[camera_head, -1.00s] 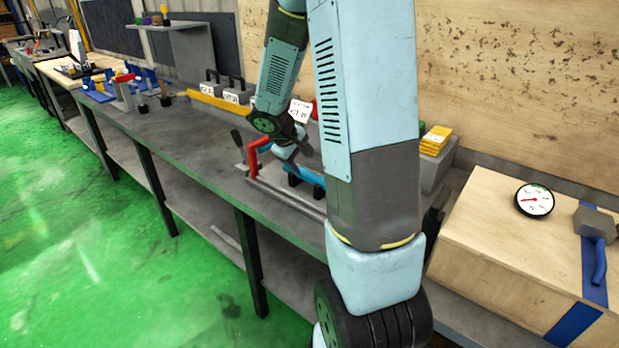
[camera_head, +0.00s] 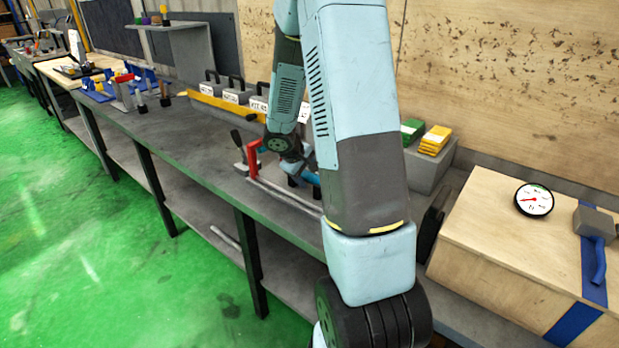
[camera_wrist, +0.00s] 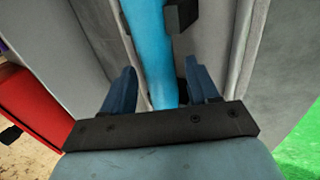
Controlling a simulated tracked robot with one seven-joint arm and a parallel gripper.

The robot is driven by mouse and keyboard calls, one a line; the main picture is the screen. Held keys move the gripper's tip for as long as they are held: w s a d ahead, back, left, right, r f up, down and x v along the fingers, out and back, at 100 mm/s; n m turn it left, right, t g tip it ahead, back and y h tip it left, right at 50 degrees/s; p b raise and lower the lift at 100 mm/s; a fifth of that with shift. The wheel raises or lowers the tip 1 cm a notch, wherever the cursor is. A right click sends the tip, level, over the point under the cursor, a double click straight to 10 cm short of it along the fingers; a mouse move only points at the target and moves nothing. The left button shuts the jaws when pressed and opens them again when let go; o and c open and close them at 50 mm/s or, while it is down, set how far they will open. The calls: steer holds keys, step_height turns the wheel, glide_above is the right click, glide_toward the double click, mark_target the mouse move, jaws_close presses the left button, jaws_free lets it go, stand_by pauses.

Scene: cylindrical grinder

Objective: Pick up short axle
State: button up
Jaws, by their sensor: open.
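A blue rod, which looks like the short axle (camera_wrist: 150,50), runs lengthwise through the wrist view. In the head view a small part of this blue piece (camera_head: 311,177) shows on the bench, beside my arm. My gripper (camera_wrist: 160,75) is open, with one dark blue finger on each side of the rod. I cannot tell whether either finger touches it. A dark block (camera_wrist: 181,15) lies against the rod's far part. In the head view my arm hides most of the gripper and the rod.
A red upright (camera_head: 254,160) with a dark handle stands on a grey rail fixture (camera_head: 285,194) close to my gripper; red also shows in the wrist view (camera_wrist: 40,110). Labelled grey weights (camera_head: 238,92) stand behind. A wooden box (camera_head: 490,240) with a dial is at right.

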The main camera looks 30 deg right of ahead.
jaws_close()
stand_by(0.4)
